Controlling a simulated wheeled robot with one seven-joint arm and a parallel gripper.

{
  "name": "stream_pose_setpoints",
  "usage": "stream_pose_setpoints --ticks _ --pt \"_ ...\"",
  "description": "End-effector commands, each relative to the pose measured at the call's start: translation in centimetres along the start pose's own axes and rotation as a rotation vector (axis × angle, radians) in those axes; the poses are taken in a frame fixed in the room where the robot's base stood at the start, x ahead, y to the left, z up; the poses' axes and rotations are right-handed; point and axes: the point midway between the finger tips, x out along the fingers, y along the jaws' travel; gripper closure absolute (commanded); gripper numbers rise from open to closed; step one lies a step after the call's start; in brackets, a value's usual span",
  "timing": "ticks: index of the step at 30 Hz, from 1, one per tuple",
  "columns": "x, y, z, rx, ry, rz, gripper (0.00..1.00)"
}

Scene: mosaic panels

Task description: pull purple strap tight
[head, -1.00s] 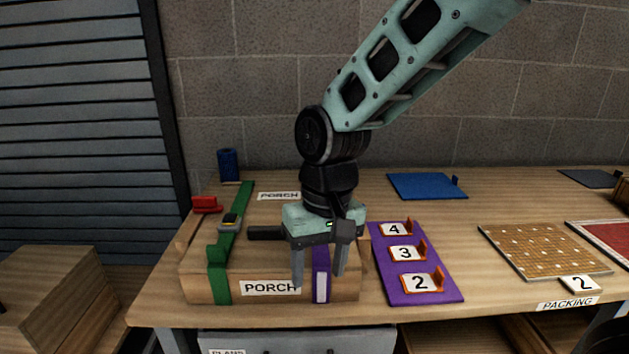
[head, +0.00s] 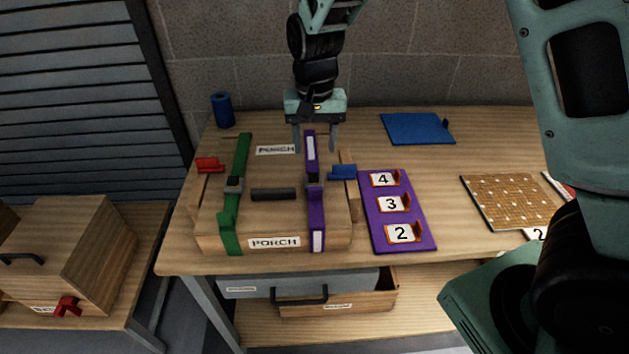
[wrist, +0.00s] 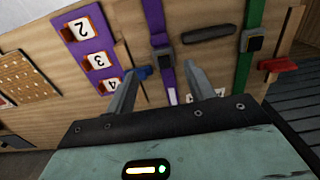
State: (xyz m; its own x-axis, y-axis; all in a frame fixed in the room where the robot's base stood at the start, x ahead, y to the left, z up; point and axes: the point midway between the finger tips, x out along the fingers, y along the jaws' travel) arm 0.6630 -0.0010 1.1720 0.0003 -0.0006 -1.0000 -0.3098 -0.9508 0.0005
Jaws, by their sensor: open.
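The purple strap (head: 316,215) runs front to back over the right part of a wooden case labelled PORCH (head: 275,220). It passes through a dark buckle (head: 315,183), and pale patches show near both its ends. My gripper (head: 317,148) is open and empty over the back of the case, its fingers on either side of the strap's rear part. In the wrist view my gripper (wrist: 160,85) also shows with the strap (wrist: 154,18) between the fingers. I cannot tell whether the fingers touch the strap.
A green strap (head: 229,213) crosses the case's left part. A dark handle (head: 273,194) lies between the straps. Red (head: 209,165) and blue (head: 343,172) clips stick out at the case's sides. A purple numbered panel (head: 405,237) lies right; a blue cylinder (head: 223,110) stands back left.

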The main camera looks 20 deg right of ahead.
Motion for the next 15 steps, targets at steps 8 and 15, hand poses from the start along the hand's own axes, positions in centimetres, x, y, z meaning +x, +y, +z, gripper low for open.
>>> stream_pose_setpoints --ticks 8,15 --pt "5.8 0.1 0.1 0.001 -0.006 0.004 0.46" --pt "10.3 0.1 0.1 0.0 -0.004 0.003 0.46"
